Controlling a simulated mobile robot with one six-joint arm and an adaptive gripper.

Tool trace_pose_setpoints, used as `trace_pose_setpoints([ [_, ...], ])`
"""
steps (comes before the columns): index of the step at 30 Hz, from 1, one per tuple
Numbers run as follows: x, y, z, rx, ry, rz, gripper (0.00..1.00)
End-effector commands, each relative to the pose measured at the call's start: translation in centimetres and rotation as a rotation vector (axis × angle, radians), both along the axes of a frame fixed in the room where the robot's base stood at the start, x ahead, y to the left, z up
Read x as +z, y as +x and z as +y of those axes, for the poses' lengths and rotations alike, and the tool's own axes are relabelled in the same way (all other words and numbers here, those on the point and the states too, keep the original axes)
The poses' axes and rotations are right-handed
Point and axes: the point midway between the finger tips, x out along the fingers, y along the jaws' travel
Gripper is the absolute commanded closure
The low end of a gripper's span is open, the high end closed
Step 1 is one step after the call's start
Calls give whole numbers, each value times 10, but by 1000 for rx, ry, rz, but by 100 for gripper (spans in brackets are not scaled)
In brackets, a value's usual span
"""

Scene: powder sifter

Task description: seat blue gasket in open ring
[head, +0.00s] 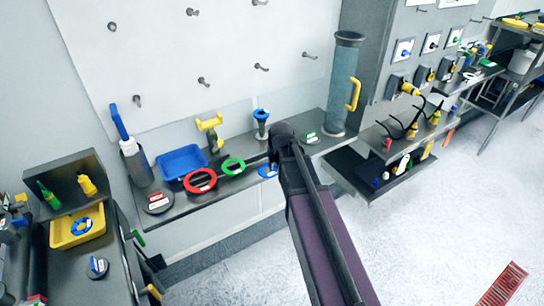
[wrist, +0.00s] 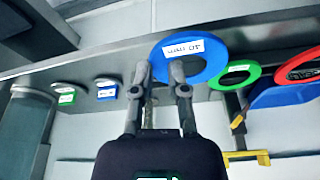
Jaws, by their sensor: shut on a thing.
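The blue gasket (wrist: 214,62) is a flat ring with a white 40 mm label, which reads upside down in the wrist view. My gripper (wrist: 162,70) is shut on its near edge. In the head view, part of the blue gasket (head: 267,171) shows at the shelf's front edge, left of my arm; my arm hides the fingertips there. I cannot tell whether the gasket touches the shelf. I cannot make out for certain which thing is the open ring.
A green ring (head: 233,166) and a red ring (head: 200,180) lie left of the gasket on the shelf. A blue bin (head: 181,161), a yellow fixture (head: 210,131) and a blue-topped stand (head: 261,122) are behind. A tall grey cylinder (head: 343,85) stands right.

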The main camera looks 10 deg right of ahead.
Motion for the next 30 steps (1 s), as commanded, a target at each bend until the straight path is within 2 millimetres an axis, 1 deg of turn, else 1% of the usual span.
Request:
trace_pose_setpoints([
  [1,1,-9,1,0,0,0,100],
  [3,2,-15,2,0,0,0,100],
  [8,2,-23,3,0,0,0,100],
  [30,2,-24,3,1,0,0,100],
])
